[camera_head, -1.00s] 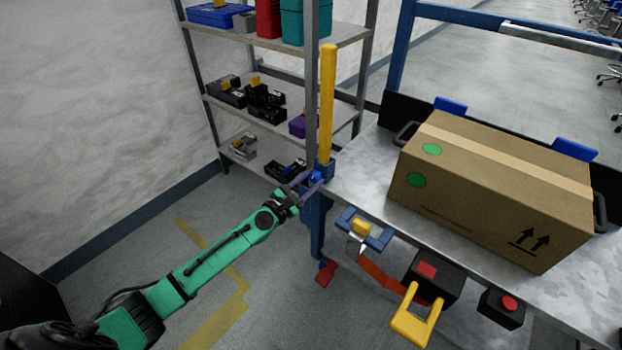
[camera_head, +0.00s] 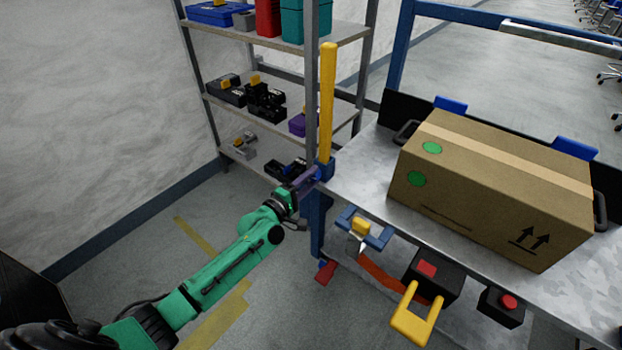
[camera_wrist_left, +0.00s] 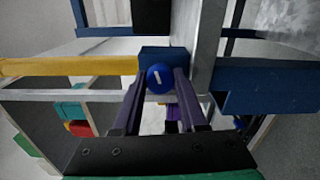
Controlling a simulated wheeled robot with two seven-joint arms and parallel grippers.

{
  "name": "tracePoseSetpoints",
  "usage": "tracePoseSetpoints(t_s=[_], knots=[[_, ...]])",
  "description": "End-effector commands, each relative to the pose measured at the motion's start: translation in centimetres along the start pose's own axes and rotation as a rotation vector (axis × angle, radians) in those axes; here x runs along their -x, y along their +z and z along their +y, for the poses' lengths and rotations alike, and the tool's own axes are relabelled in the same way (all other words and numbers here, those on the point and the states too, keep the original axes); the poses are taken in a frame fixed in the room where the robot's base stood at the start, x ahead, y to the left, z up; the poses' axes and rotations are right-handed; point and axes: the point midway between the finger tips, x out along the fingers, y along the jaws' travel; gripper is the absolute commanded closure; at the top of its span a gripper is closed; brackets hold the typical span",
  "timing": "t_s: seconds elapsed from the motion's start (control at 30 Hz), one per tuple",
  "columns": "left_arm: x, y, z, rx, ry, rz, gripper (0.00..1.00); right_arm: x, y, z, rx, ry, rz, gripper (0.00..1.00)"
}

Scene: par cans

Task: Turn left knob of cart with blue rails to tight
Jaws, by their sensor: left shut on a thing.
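The cart has a grey metal top (camera_head: 362,180) and a blue rail frame (camera_head: 401,50). A round blue knob (camera_wrist_left: 160,77) with a small white mark sits on a blue block at the cart's left corner, below the upright yellow bar (camera_head: 327,105). My left gripper (camera_head: 311,178) reaches this corner from the left. In the left wrist view its two dark purple fingers (camera_wrist_left: 162,84) are on either side of the knob, shut on it. In the head view the fingers mostly hide the knob. My right gripper is not in view.
A cardboard box (camera_head: 490,190) stands on the cart top. A blue clamp with a yellow part (camera_head: 362,230), a yellow handle (camera_head: 415,318) and a black box with a red button (camera_head: 502,306) are at the cart's front. A shelf rack (camera_head: 275,45) stands behind. The floor at left is open.

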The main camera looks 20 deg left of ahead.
Motion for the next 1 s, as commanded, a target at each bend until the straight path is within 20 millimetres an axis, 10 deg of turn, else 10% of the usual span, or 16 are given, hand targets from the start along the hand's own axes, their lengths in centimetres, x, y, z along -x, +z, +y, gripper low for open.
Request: tracePoseSetpoints(t_s=[1.0], knots=[[0.1,0.1,-0.3,-0.961,-0.005,-0.004,1.0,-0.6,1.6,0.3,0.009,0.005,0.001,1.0]])
